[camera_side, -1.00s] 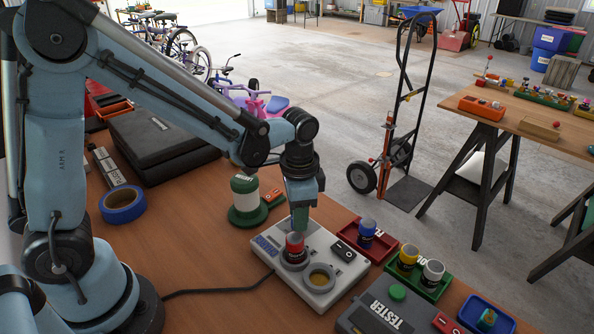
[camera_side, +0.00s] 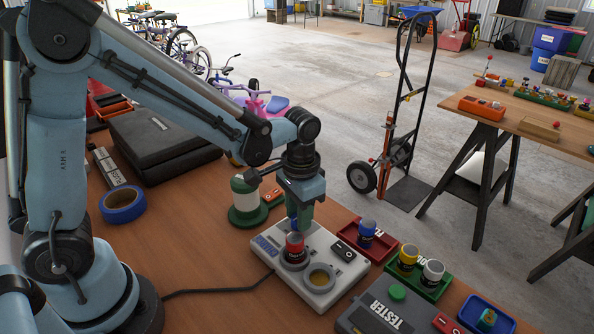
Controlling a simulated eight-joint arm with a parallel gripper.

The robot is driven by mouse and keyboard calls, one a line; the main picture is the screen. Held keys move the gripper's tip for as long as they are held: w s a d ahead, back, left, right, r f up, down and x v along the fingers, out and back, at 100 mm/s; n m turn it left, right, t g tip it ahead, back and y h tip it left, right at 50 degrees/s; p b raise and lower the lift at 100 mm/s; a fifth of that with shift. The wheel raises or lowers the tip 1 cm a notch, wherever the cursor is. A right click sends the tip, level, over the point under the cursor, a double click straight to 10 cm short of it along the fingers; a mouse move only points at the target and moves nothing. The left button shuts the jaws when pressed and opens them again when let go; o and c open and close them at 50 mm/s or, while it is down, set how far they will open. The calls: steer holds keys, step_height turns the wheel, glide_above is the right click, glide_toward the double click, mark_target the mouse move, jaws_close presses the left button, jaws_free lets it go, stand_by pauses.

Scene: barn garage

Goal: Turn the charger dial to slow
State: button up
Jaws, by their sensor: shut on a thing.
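The charger (camera_side: 328,250) is a pale grey box on the wooden bench, with a dark switch and a display on top. A red-topped knob or cell (camera_side: 295,248) stands in its left round seat, and the other round seat (camera_side: 319,279) looks empty. My gripper (camera_side: 296,226) points down over the red-topped piece with its fingers closed at its top. Whether the dial is that red-topped piece, and any dial marking, is too small to tell.
A red tray with a blue cell (camera_side: 366,233), a green tray with yellow (camera_side: 407,258) and white (camera_side: 432,273) cells, and a grey tester (camera_side: 385,315) stand to the right. A green-and-white spool (camera_side: 246,205) is behind left. Open bench lies left of the charger.

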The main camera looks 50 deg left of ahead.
steer(key=o, duration=1.1)
steer(key=shift+c, duration=0.2)
step_height(320, 180, up, 12)
steer(key=shift+d, duration=0.2)
steer(key=shift+s, duration=0.1)
steer(key=s+a+f+n+t, duration=0.2)
steer(key=s+a+t, duration=0.3)
steer(key=s+t, duration=0.2)
steer(key=shift+s+a, duration=0.2)
steer(key=shift+a, duration=0.05)
